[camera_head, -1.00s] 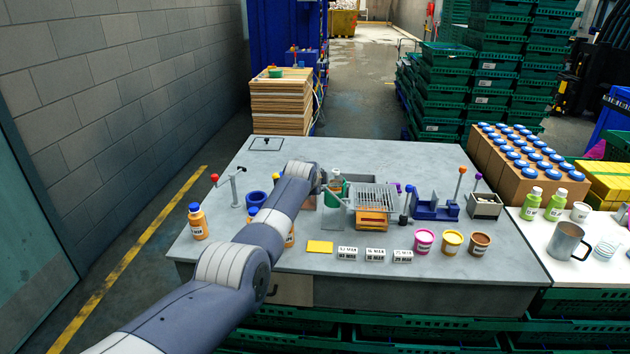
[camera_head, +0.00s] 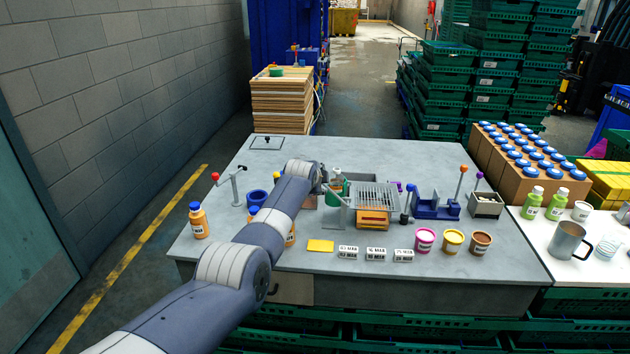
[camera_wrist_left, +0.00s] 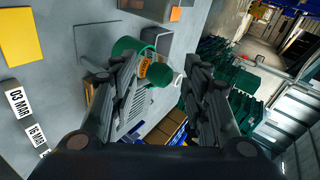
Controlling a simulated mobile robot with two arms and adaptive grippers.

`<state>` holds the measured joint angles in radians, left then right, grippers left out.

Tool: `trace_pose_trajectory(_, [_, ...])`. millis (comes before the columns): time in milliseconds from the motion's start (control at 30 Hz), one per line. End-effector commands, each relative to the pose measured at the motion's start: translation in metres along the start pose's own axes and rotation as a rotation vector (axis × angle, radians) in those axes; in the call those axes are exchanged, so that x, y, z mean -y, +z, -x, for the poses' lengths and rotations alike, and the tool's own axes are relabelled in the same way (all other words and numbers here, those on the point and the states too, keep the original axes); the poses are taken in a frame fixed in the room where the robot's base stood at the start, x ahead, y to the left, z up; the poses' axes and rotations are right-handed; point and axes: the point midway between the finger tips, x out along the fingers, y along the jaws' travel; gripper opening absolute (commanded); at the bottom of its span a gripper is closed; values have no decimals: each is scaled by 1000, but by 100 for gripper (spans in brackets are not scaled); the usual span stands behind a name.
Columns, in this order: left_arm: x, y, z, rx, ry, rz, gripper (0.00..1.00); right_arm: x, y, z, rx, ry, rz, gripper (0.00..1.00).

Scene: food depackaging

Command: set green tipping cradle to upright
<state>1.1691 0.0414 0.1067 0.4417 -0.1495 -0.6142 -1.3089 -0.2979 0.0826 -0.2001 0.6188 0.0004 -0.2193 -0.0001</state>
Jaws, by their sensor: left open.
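The green tipping cradle (camera_head: 338,187) stands at the middle of the grey table, partly hidden behind my left arm. A small bottle with a pale top shows at it. In the left wrist view the cradle (camera_wrist_left: 125,46) shows as green rounded parts around an orange-labelled body, beside a grey bracket (camera_wrist_left: 156,38). I cannot tell its exact tilt. My left gripper (camera_head: 328,192) is at the cradle. In the left wrist view its fingers (camera_wrist_left: 166,72) are apart, with green parts between and beyond them. I cannot tell whether they touch. My right gripper is out of view.
A wire rack (camera_head: 374,198) over an orange box (camera_head: 372,219) stands just right of the cradle. A blue fixture (camera_head: 436,206) is farther right. Tubs, white label blocks (camera_head: 376,254) and a yellow card (camera_head: 320,246) line the front. The back of the table is mostly clear.

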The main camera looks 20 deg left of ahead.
Motion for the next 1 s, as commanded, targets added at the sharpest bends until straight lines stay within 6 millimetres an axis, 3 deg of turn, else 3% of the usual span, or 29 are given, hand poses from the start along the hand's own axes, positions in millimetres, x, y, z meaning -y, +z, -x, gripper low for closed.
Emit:
trace_pose_trajectory(467, [-1,0,25,0,0,-1,43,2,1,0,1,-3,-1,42])
trace_pose_trajectory(1000, [-1,0,81,0,0,0,43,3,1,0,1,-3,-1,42])
